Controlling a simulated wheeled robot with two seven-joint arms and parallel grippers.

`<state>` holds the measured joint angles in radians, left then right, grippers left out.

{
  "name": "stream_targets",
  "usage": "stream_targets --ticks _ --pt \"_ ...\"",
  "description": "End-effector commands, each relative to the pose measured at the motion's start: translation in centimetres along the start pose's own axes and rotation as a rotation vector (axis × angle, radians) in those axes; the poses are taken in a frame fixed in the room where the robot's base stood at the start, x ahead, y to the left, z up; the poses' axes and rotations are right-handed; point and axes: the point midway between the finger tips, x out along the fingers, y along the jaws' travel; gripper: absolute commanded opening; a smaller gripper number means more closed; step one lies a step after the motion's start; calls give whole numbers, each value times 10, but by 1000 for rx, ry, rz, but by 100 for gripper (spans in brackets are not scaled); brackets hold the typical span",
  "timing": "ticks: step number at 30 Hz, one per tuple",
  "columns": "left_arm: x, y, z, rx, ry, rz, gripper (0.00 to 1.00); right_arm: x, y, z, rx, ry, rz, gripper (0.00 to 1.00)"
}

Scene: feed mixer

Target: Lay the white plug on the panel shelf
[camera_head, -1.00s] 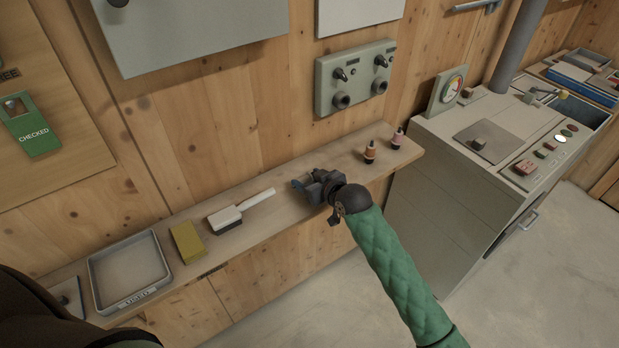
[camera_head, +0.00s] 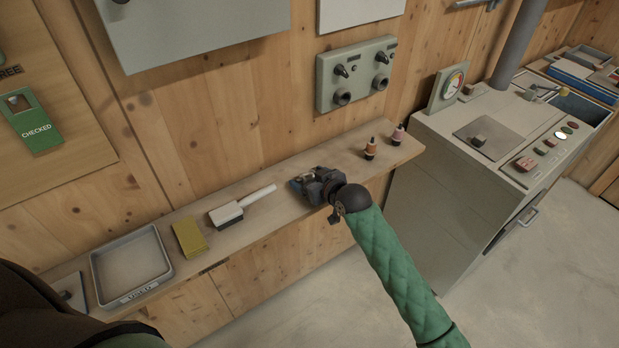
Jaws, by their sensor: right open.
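The panel shelf (camera_head: 264,214) is a long wooden ledge along the wall. My right gripper (camera_head: 297,184) is open, low over the shelf between a white-handled brush and two small plug-like pieces. I cannot make out a clearly white plug. A small pale patch shows by the gripper's fingers, but I cannot tell what it is. The orange-brown plug-like piece (camera_head: 370,149) and the pinkish one (camera_head: 398,134) stand upright at the shelf's right end, apart from the gripper. My left gripper is not in view.
On the shelf are a grey tray (camera_head: 165,283), a yellow block (camera_head: 189,238) and the brush (camera_head: 228,214). A grey panel (camera_head: 357,74) with knobs and sockets hangs above. A grey machine cabinet (camera_head: 450,185) stands right of the shelf. Bare shelf lies between gripper and plug-like pieces.

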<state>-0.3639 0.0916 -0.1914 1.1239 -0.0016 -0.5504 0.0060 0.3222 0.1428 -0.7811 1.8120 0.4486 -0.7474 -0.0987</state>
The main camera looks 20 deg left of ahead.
Motion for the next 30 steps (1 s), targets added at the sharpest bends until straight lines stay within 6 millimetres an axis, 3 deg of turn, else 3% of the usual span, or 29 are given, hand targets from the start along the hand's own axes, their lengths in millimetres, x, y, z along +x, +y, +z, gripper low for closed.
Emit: stream_targets --ticks 10,14,18,30 --pt "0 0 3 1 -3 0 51 -1 2 2 3 -10 2 82" --pt "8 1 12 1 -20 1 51 -10 2 3 2 -9 2 82" --pt "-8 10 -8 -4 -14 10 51 -30 1 2 0 -7 2 82" --pt "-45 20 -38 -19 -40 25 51 -101 1 -1 -1 -4 1 82"
